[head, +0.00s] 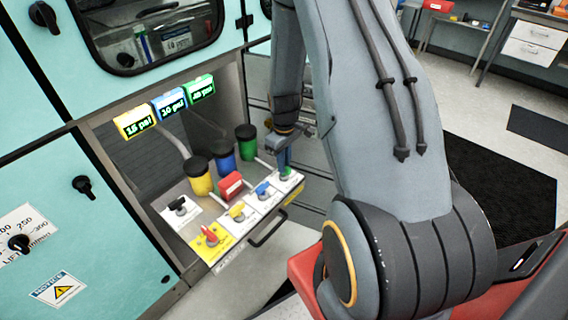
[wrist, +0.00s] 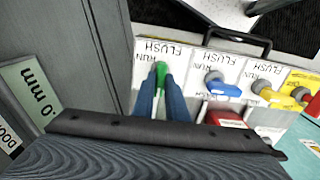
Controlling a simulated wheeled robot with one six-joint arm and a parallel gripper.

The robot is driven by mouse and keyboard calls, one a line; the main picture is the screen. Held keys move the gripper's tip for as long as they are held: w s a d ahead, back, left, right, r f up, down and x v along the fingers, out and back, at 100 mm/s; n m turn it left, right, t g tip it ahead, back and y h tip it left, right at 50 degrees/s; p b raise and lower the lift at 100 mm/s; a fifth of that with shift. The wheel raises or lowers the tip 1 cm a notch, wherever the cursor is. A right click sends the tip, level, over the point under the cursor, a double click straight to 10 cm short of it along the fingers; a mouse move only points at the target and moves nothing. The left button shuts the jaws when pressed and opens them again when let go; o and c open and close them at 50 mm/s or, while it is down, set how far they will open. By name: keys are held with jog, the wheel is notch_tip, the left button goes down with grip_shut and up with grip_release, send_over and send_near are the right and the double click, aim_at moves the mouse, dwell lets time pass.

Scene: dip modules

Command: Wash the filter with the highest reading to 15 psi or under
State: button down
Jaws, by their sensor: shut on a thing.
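Three gauges hang in the bay in the head view. The yellow gauge (head: 135,121) reads 15 psi and the blue gauge (head: 169,104) reads 10 psi. The green gauge (head: 201,88) reads forty-something, its last digit unclear. Below stand the yellow filter (head: 198,178), blue filter (head: 223,158) and green filter (head: 246,142). My gripper (head: 285,166) points down at the panel's far end. It is shut on the green handle (wrist: 160,74), which lies between its blue fingers in the wrist view. The fingers partly hide the handle and its RUN/FLUSH plate (wrist: 145,100).
Beside it are the blue handle (wrist: 222,88), the yellow handle (wrist: 275,95) and a red block (head: 231,186). A black handle (head: 178,205) and a red handle (head: 209,235) sit on the panel's near end. A black pull bar (head: 268,230) juts from its front.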

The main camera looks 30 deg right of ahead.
dwell(0.3)
jog(key=c, duration=1.8)
grip_release()
jog(key=shift+o, duration=0.2)
jog(key=shift+r, duration=0.1)
notch_tip(320, 180, up, 6)
jog(key=shift+w+b, duration=0.1)
jog(key=shift+b, duration=0.75)
jog(key=shift+r, duration=0.8)
jog(key=shift+a+r, duration=0.1)
jog(key=shift+r, duration=0.05)
jog(key=s+a+r+m+t, duration=0.1)
jog(key=s+a+r+m, duration=0.3)
jog(key=s+a+r, duration=0.9)
jog(key=shift+s+a+r, duration=0.25)
jog(key=shift+s+a, duration=0.7)
jog(key=shift+a, duration=0.15)
